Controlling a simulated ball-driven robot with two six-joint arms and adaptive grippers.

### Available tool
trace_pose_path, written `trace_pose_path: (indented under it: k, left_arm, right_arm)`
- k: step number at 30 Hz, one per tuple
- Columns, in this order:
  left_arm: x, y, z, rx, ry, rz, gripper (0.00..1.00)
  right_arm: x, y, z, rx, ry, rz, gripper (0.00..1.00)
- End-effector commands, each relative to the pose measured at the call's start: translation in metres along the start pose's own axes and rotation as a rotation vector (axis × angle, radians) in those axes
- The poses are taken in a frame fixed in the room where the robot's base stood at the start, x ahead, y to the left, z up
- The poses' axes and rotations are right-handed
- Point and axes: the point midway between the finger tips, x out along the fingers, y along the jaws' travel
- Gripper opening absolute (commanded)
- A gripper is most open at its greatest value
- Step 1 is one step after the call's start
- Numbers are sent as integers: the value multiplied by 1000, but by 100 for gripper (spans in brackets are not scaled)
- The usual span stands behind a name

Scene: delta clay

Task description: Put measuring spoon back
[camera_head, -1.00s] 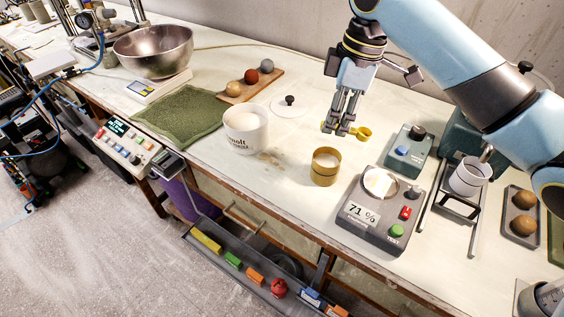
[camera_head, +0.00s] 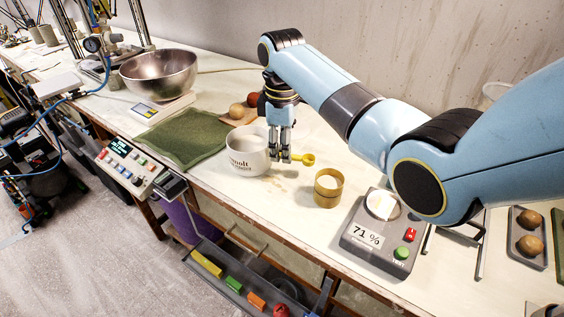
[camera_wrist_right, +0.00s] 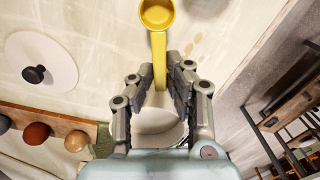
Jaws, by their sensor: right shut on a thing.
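The yellow measuring spoon (camera_head: 307,158) is held by its handle in my right gripper (camera_head: 281,158), with its round bowl sticking out to the right. In the right wrist view the spoon (camera_wrist_right: 157,45) runs up from between the fingers (camera_wrist_right: 155,95), its bowl at the top edge. The gripper is beside the right rim of the white lettered tub (camera_head: 243,160), and the tub shows partly hidden behind the fingers in the wrist view. A brass-coloured cup (camera_head: 328,190) stands just right of the gripper. My left gripper is not in view.
A grey tester (camera_head: 362,237) reading 71 % stands to the right. A green cloth (camera_head: 187,138), a steel bowl (camera_head: 160,76) on a scale and clay balls (camera_head: 237,111) lie to the left. A white lid with a black knob (camera_wrist_right: 35,74) lies flat on the bench.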

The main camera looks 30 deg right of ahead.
Motion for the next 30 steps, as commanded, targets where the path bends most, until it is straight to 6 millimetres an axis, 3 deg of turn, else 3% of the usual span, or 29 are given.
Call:
trace_pose_path:
  k: [9,21,22,24,27,30]
  left_arm:
    - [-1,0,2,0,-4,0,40]
    - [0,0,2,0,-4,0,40]
    - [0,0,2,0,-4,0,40]
    - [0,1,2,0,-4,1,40]
    - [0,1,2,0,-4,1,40]
    - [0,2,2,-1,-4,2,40]
  right_arm:
    - [38,2,-2,0,-1,0,0]
    - [44,2,-2,0,0,1,0]
    - [44,2,-2,0,0,1,17]
    - [43,2,-2,0,0,1,26]
    - [43,2,-2,0,0,1,37]
    - [43,2,-2,0,0,1,37]
